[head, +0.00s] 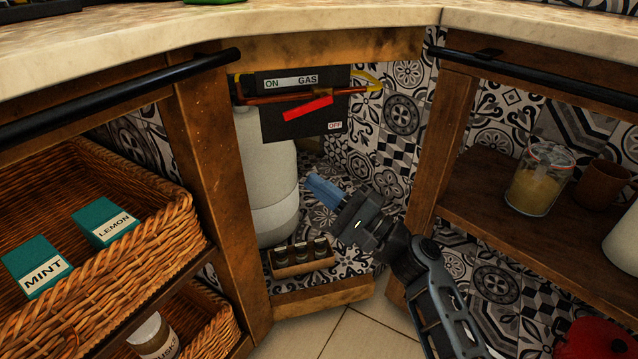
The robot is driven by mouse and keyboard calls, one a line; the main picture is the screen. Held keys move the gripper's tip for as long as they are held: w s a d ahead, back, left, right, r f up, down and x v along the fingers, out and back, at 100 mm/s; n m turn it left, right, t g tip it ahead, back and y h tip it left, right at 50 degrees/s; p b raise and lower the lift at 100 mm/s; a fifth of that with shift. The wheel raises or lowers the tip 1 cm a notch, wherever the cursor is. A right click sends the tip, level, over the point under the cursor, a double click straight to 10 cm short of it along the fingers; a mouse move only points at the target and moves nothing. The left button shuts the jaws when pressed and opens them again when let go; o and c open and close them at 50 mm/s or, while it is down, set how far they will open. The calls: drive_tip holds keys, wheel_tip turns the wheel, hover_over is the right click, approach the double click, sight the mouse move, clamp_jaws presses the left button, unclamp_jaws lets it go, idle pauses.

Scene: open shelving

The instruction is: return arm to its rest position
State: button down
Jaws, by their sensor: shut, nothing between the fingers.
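My gripper (324,190) reaches into the open corner cabinet from the lower right. Its blue fingers are closed together and hold nothing. They point up and left, in front of the patterned tile and to the right of the white gas cylinder (270,185). My dark arm (436,295) runs from the gripper down to the bottom edge of the picture. The gas panel (305,108) with a red handle (308,108) is above the fingers, apart from them.
A small wooden box with several bottles (303,262) stands low in the cabinet. Wooden posts (212,180) (437,165) frame the opening. Wicker baskets (150,255) with tea boxes are at left. A right shelf (500,215) holds a jar (541,180). The countertop (330,20) overhangs.

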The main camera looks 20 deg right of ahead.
drive_tip(key=s+f+n+g+h, duration=0.3)
drive_tip(key=s+f+h, duration=0.4)
drive_tip(key=s+f, duration=0.9)
drive_tip(key=s+d+r+n+g+h, duration=0.1)
drive_tip(key=s+n+h, duration=0.2)
drive_tip(key=s, duration=0.7)
drive_tip(key=s+d+n+g+h, duration=0.1)
drive_tip(key=s+d+n+h, duration=0.15)
drive_tip(key=s, duration=0.75)
drive_tip(key=s+a+r+n+t, duration=0.1)
drive_tip(key=s+a+r+n, duration=0.1)
drive_tip(key=s+r+n, duration=0.9)
wheel_tip(320, 180, up, 36)
drive_tip(key=w+m+p, duration=0.2)
drive_tip(key=m+p, duration=0.1)
drive_tip(key=p, duration=3.2)
drive_tip(key=shift+d+m+p, duration=0.15)
drive_tip(key=shift+m+p, duration=0.15)
drive_tip(key=shift+m, duration=0.05)
